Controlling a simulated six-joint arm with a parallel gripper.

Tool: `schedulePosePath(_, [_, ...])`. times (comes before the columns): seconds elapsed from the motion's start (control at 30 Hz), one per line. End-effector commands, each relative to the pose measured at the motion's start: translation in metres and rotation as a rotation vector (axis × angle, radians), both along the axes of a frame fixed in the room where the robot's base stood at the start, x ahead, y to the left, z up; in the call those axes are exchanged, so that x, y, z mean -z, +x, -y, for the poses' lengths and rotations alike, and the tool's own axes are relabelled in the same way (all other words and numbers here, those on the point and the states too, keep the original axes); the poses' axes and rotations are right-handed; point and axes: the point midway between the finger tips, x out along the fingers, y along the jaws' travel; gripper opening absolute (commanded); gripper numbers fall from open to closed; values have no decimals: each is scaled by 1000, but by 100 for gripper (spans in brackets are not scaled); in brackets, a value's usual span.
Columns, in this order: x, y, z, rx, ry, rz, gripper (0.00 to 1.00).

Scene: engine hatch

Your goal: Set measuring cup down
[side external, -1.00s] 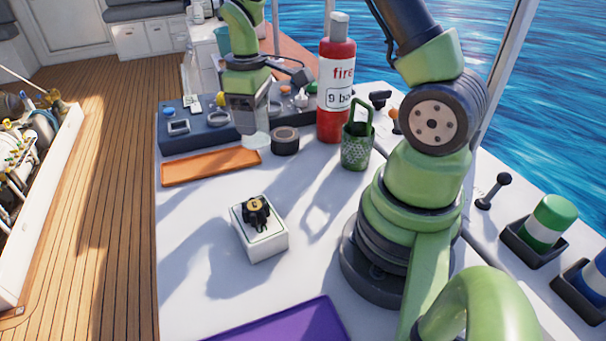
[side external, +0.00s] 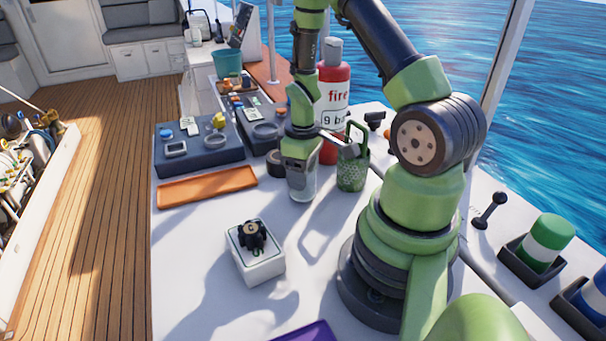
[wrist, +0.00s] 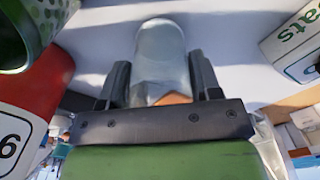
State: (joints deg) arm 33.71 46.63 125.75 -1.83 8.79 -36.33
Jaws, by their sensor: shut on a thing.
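The measuring cup (side external: 303,187) is a clear, upright cup in the side view. My gripper (side external: 299,166) is shut on its upper part from above. The cup's base is close to the white worktop, and I cannot tell whether it touches. In the wrist view the cup (wrist: 160,48) shows as a pale grey see-through shape between the two dark fingers of my gripper (wrist: 161,80). The fingers hide part of its rim and sides.
A green perforated holder (side external: 352,172) stands close on the right, with the red fire extinguisher (side external: 334,92) behind. A dark tape roll (side external: 274,163) is just left of the cup. An orange tray (side external: 207,186) and a white box (side external: 257,262) lie left.

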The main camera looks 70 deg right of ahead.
Motion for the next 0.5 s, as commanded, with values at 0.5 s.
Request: schedulePosePath(0.5, [12,0,0,1,0,1,65])
